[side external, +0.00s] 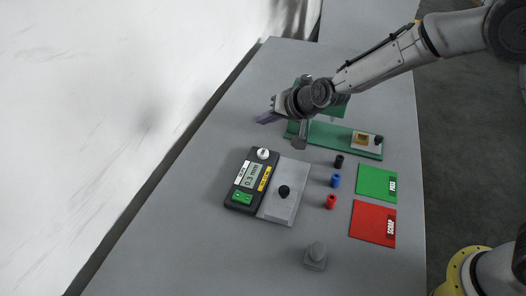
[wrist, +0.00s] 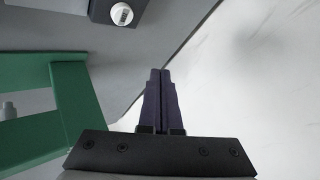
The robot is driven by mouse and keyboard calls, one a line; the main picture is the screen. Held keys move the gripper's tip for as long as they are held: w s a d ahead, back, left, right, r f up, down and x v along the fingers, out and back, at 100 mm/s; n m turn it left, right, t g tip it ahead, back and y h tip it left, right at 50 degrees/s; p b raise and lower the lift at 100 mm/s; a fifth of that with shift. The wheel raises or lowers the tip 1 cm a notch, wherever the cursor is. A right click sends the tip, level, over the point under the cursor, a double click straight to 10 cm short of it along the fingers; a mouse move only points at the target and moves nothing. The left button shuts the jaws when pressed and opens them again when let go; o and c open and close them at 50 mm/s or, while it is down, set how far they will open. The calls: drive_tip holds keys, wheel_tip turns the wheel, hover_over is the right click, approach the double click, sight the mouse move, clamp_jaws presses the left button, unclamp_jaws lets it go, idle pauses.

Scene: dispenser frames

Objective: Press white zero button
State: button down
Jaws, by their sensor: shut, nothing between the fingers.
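The measuring device (side external: 232,196) is a dark box with a screen reading about "0.3 mm". It lies on the grey table. A white round button (side external: 263,154) stands at its far end; a white round knob also shows at the top of the wrist view (wrist: 122,14). White and yellow labels and a green patch are on its face. My gripper (side external: 267,117) is shut and empty, above the table beyond the device. Its dark purple fingers (wrist: 160,74) lie together in the wrist view, apart from the button.
A green stand (side external: 342,138) is beside my gripper. A grey plate with a black knob (side external: 284,191) adjoins the device. Black, blue and red cylinders (side external: 331,201), a green pad (side external: 376,182) and a red pad (side external: 373,222) lie to the right. The table's left part is clear.

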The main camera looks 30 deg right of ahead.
sight(265, 155)
drive_tip(key=shift+f, duration=4.4)
drive_tip(key=shift+f, duration=0.4)
drive_tip(key=shift+f, duration=0.5)
drive_tip(key=shift+r, duration=0.9)
drive_tip(key=shift+r, duration=0.1)
